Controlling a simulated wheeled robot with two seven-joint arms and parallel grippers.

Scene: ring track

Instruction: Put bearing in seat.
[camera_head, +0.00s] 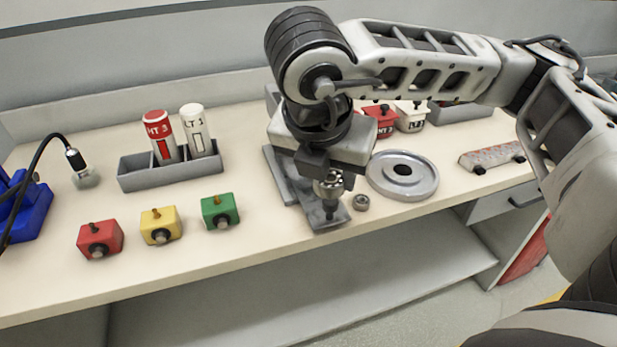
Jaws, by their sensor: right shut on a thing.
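My right gripper (330,194) points down over a grey metal fixture (329,219) near the front edge of the bench. It is shut on a shiny round metal piece (328,185), which looks like the bearing, though the fingers partly hide it. A dark tip shows just below it, close over the fixture. I cannot tell whether the piece touches the fixture, and the seat is not clearly visible. A small metal ring (361,203) lies on the bench just right of the fixture. My left gripper is not in view.
A large grey metal disc (421,185) lies right of the gripper. Red, yellow and green boxes (161,226) stand left at the front. Behind them a grey tray (140,181) holds two bottles. A ridged block (492,157) lies far right. Bench (270,240) is clear left of the fixture.

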